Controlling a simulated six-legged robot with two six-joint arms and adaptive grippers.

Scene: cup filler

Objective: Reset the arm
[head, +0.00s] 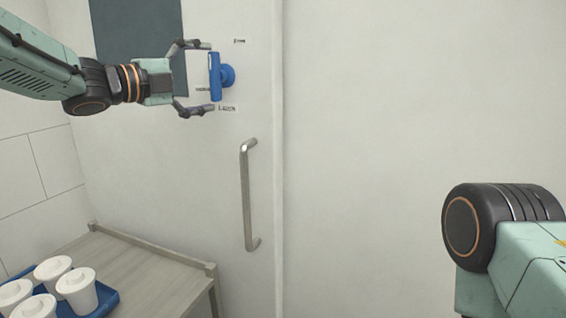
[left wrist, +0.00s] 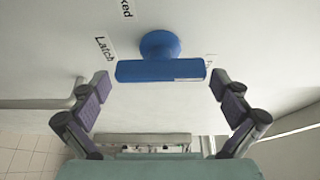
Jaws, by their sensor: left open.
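My left gripper (head: 210,78) is open in front of a blue latch handle (head: 215,76) on a pale door. Its fingers are above and below the handle in the head view, apart from it. In the left wrist view the blue handle (left wrist: 160,71) lies between and just beyond the open fingertips (left wrist: 160,80), with a gap on each side. The handle stands upright in the head view, with its round blue hub (head: 229,75) to the right. A label reading "Latch" (head: 227,107) is below it. My right arm shows at the lower right; its gripper is out of view.
A metal pull bar (head: 248,195) is mounted on the door below the latch. A wooden table (head: 165,268) at the lower left bears a blue tray (head: 108,298) with several white lidded cups (head: 77,290). The wall on the right is bare.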

